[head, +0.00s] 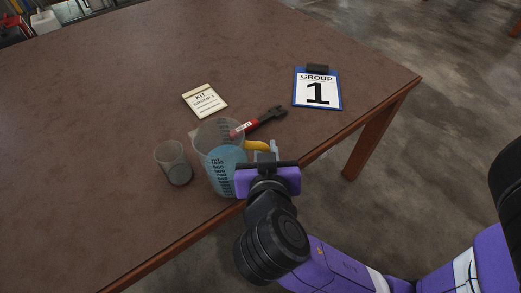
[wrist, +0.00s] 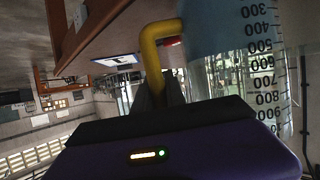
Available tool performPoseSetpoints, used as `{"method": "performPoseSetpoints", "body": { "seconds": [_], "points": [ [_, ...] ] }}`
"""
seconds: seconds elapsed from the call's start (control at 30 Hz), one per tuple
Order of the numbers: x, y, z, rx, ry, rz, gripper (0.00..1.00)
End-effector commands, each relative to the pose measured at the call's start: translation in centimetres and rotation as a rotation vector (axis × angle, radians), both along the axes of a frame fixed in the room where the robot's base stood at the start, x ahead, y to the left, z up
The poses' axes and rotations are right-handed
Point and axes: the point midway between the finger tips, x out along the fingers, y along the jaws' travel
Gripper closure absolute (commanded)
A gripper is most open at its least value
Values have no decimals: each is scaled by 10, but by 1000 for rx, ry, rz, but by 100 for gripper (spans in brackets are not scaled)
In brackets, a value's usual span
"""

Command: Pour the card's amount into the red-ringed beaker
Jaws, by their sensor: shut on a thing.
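A clear measuring jug (head: 208,150) with dark scale marks, a yellow handle and blue liquid stands upright near the table's front edge. I cannot tell whether its base touches the table. My gripper (head: 262,150) is shut on the yellow handle (wrist: 152,50), at the jug's right side. The jug's scale (wrist: 262,70) shows in the wrist view. A small clear grey cup or beaker (head: 172,160) stands to the left of the jug, apart from it, and looks empty; no red ring shows on it. A cream card (head: 205,100) reading "KIT GROUP 1" lies behind the jug.
A blue clipboard (head: 318,88) reading "GROUP 1" lies at the table's right. A dark tool with a red labelled part (head: 258,122) lies behind the jug, partly seen through it. The brown table (head: 90,120) is clear on the left and at the back.

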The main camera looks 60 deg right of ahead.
Motion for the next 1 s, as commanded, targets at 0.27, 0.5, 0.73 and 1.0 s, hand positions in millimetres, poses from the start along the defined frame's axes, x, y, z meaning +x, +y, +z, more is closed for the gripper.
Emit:
{"method": "performPoseSetpoints", "body": {
  "seconds": [0.27, 0.5, 0.73, 1.0],
  "points": [
    [2, 1, 21, -51, 104, 1, 100],
    [4, 2, 31, -91, 190, 2, 100],
    [4, 2, 41, -133, 278, 2, 100],
    [6, 3, 54, -183, 387, 2, 100]
  ]
}}
